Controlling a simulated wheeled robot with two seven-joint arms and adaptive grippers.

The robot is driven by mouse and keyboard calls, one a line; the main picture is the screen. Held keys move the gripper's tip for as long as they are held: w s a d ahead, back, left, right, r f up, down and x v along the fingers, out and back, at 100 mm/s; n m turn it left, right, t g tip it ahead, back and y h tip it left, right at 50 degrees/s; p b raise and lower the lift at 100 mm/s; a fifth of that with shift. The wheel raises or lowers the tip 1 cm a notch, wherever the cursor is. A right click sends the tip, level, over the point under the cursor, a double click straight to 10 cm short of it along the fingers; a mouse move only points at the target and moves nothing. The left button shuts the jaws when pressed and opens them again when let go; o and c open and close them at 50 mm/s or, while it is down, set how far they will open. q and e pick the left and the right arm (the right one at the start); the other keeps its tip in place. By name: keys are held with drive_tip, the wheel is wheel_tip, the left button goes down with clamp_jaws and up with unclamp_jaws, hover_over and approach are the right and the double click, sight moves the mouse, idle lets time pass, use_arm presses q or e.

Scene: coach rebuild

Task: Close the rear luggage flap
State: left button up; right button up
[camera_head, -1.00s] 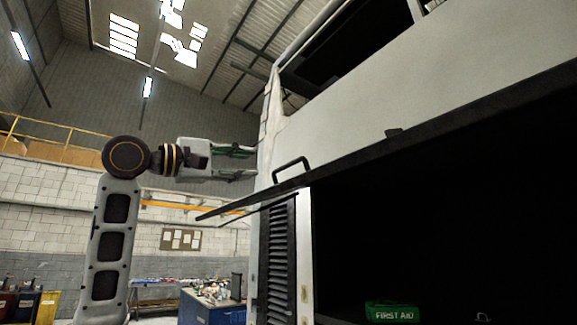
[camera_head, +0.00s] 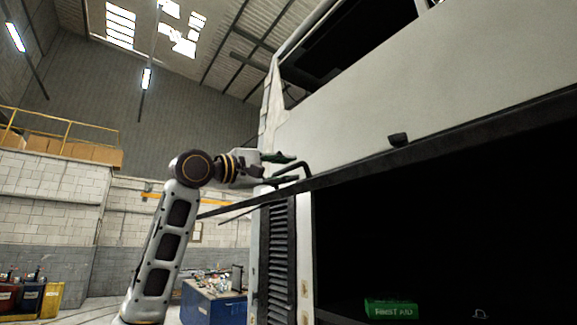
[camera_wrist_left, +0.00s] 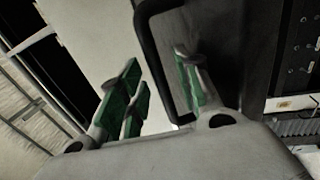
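The rear luggage flap (camera_head: 345,178) is swung up and open, seen nearly edge-on as a dark slanting panel above the dark luggage bay (camera_head: 440,230). A black loop handle (camera_head: 303,165) stands up from its near left part. My left gripper (camera_head: 284,168) is at this handle, its fingers apart. In the left wrist view the green-padded fingers (camera_wrist_left: 160,95) are open, with the black handle bar (camera_wrist_left: 150,45) running between them; the right finger shows inside the loop. I cannot tell whether either finger touches the bar. My right gripper is in neither view.
The white coach body (camera_head: 420,80) rises above the flap. A black louvred panel (camera_head: 277,260) is left of the bay. A green first aid box (camera_head: 391,308) sits in the bay. A blue workbench (camera_head: 212,306) stands behind at left. The air left of the coach is open.

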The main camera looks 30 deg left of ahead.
use_arm(q)
drive_tip(key=shift+w+d+r, duration=0.1)
drive_tip(key=shift+w+d, duration=0.15)
drive_tip(key=shift+w, duration=0.45)
drive_tip(key=shift+c, duration=0.3)
clamp_jaws()
